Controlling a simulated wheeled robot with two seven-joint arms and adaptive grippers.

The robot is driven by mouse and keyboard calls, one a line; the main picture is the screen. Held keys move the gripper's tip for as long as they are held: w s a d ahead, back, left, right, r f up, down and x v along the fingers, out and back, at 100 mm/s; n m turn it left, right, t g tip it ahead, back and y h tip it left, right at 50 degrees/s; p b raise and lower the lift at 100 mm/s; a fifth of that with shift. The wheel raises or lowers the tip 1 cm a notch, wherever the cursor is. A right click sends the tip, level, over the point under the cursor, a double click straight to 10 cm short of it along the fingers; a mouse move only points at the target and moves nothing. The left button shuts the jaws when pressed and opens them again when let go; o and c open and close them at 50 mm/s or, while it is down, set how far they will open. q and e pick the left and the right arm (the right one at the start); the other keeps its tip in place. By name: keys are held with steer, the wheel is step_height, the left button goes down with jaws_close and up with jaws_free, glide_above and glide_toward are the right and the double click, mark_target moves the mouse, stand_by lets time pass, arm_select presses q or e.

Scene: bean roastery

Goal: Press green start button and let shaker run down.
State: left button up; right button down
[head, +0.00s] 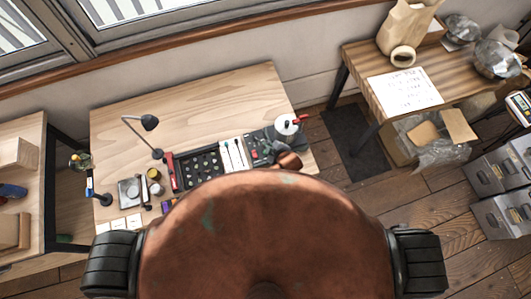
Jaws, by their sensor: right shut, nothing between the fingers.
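A dark machine (257,136) stands at the right part of the wooden bench, with small green and red spots on its front. A white round part with red on it (285,124) is at its right side. The individual start button is too small to make out surely. My right gripper (274,153) is shut and empty, low at the machine's front right; its reddish-brown wrist shows behind it. Whether it touches the machine cannot be told. My own large brown body hides the front of the bench. My left gripper is not in view.
On the bench (180,100) are a black tray of small cups (199,168), a red tool (171,170), a black lamp (150,122), jars and white cards. The back of the bench is clear. A second table with a paper sheet (404,90) stands right.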

step_height(320, 180, down, 5)
steer(key=b, duration=0.4)
steer(key=shift+f, duration=0.1)
steer(key=shift+f+b, duration=0.6)
steer(key=shift+f, duration=0.25)
steer(key=shift+f, duration=0.15)
stand_by(0.3)
steer(key=shift+f, duration=0.3)
